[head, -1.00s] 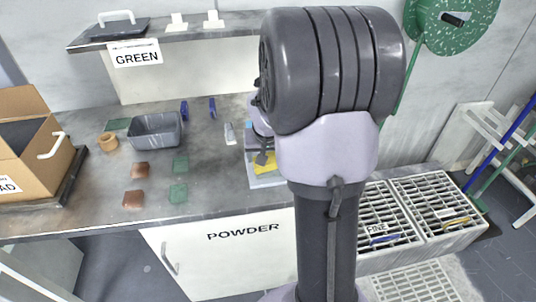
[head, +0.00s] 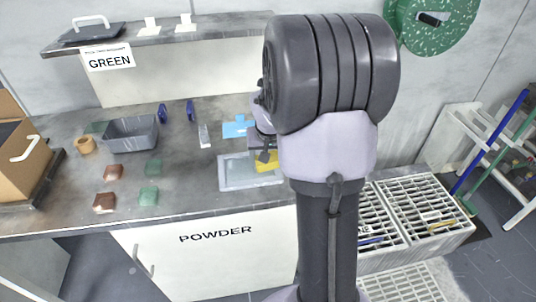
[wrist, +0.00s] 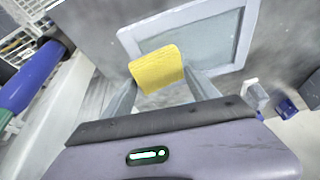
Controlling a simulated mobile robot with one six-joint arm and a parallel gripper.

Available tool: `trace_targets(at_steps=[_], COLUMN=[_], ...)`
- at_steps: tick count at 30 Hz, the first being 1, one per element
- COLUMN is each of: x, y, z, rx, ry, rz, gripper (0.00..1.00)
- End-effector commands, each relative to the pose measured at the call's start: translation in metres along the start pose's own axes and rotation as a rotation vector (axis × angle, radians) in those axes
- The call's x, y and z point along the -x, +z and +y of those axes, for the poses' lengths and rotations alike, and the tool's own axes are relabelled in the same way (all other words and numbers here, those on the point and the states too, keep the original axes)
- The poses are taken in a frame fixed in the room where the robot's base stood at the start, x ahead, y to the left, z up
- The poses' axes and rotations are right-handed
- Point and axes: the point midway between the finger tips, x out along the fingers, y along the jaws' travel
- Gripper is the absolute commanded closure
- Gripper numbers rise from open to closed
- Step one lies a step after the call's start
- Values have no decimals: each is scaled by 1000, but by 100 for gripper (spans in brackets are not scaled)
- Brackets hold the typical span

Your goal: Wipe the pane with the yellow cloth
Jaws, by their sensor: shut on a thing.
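The pane (head: 232,174) is a pale, light-framed rectangle lying on the grey bench. Its frame and glass also show in the wrist view (wrist: 215,42). The yellow cloth (head: 268,163) is over the right part of the pane in the head view. In the wrist view the cloth (wrist: 157,69) overlaps one edge of the frame. My gripper (wrist: 158,84) is shut on the cloth, which sits between its two fingers. My arm hides the pane's right end in the head view. I cannot tell whether the cloth touches the glass.
A grey bin (head: 131,132) and several brown and green pads stand left on the bench. A light blue item (head: 238,126) lies behind the pane. A cardboard box (head: 22,165) is at the far left. Slatted grates (head: 425,208) lie right of the bench. Bare bench lies left of the pane.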

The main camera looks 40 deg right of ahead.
Motion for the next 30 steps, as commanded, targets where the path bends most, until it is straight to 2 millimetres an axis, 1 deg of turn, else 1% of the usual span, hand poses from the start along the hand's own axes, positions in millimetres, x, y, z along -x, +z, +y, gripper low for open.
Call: trace_targets(at_steps=[1, 2, 6, 21, 24, 30], x=[6, -2, 12, 52, 56, 56], y=[-1, 2, -7, -30, -33, -33], z=[0, 0, -2, -10, -11, -11], rx=[0, 1, 1, 8, 8, 9], ry=[1, 2, 1, -2, -3, -3], rz=[-8, -10, -4, 0, 1, 1], gripper=[96, 94, 96, 96, 96, 96])
